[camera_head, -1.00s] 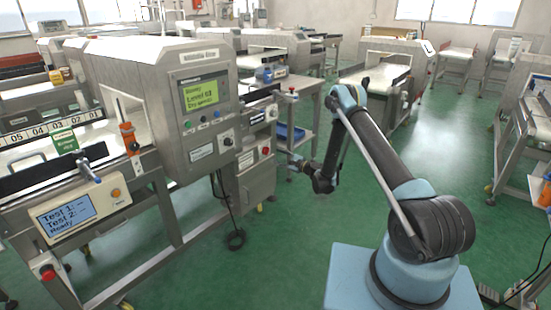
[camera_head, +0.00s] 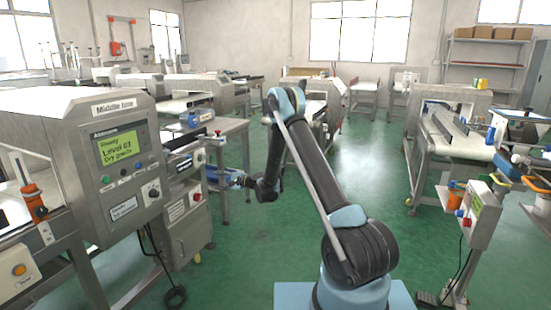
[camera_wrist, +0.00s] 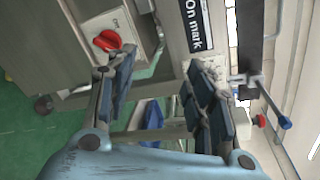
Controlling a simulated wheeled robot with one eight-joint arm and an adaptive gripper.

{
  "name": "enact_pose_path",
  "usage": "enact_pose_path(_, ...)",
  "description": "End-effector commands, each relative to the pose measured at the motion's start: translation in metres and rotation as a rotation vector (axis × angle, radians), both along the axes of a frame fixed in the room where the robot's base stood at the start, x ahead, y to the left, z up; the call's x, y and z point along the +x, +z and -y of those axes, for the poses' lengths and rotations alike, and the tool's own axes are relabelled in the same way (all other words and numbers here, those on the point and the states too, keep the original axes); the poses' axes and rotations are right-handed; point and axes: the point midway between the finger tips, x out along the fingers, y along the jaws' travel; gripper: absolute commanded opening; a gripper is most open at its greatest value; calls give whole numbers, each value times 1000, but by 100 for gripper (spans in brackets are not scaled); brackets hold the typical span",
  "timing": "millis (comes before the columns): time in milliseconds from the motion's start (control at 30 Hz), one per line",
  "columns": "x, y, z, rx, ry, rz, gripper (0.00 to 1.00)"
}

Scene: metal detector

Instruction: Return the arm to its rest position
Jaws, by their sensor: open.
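My arm (camera_head: 305,150) rises from its base and bends down at the elbow, with the wrist hanging low between the left machine and the open aisle. My gripper (camera_head: 240,181) points left toward the side of the metal detector cabinet, apart from it as far as I can see. In the wrist view my gripper (camera_wrist: 160,66) has its two fingers spread wide, with nothing between them. Beyond the fingers are a red knob (camera_wrist: 107,40) and an "On mark" label (camera_wrist: 194,25).
The metal detector (camera_head: 110,150) with its green screen stands close on the left. A side table (camera_head: 222,128) is behind my wrist. On the right are a conveyor (camera_head: 460,135) and a control post (camera_head: 478,212). Green floor (camera_head: 235,255) is clear between them.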

Motion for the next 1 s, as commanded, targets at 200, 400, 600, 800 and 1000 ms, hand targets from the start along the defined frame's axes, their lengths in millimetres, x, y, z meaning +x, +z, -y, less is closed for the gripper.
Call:
enact_pose_path(200,-8,50,29,-112,19,72,48)
enact_pose_path(400,-22,88,58,-216,41,134,48)
enact_pose_path(600,-42,123,89,-322,66,187,48)
enact_pose_path(800,-68,151,123,-429,93,237,48)
enact_pose_path(1000,-99,175,159,-536,124,277,48)
